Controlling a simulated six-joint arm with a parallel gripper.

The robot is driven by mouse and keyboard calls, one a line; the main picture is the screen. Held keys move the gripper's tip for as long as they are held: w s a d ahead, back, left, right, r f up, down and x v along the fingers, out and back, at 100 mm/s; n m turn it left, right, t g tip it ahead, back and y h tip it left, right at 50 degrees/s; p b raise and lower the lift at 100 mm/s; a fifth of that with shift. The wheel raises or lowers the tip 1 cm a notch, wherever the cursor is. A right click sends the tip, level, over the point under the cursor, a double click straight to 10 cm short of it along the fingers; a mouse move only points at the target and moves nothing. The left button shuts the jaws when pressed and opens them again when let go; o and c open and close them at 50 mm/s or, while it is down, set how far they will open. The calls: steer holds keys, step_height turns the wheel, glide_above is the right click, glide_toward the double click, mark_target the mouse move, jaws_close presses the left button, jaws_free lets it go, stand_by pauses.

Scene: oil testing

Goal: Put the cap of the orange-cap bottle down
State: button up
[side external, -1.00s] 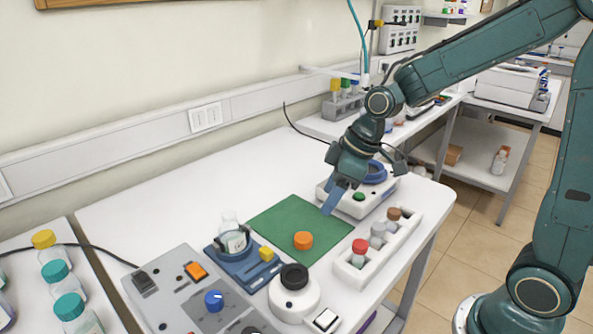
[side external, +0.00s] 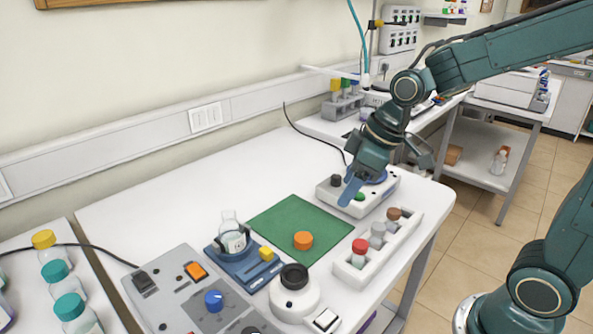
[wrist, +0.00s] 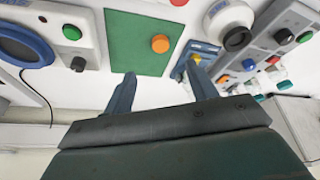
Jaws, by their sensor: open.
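The orange cap (side external: 303,240) lies on the green mat (side external: 290,216), near the mat's front edge. It also shows in the wrist view (wrist: 160,43) on the green mat (wrist: 123,52). An uncapped clear bottle (side external: 232,236) stands in the blue holder (side external: 245,262) left of the mat. My gripper (side external: 352,190) is raised behind and to the right of the cap, apart from it. In the wrist view its two fingers (wrist: 163,84) are spread wide with nothing between them.
A white rack (side external: 352,274) with several capped vials stands right of the mat. A white device with a green button (side external: 360,197) is below my gripper. A black-topped round device (side external: 294,296) and a grey control panel (side external: 180,295) stand in front. The table's back left is clear.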

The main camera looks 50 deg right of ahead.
steer(key=s+d+r+m+h, duration=0.1)
steer(key=s+r+m, duration=0.1)
steer(key=s, duration=0.5)
steer(key=s+d+r+m+t, duration=0.1)
steer(key=s+r+m, duration=0.2)
steer(key=s, duration=0.5)
steer(key=shift+s+r+h, duration=0.15)
steer(key=shift+r+h, duration=0.15)
steer(key=shift+h, duration=0.1)
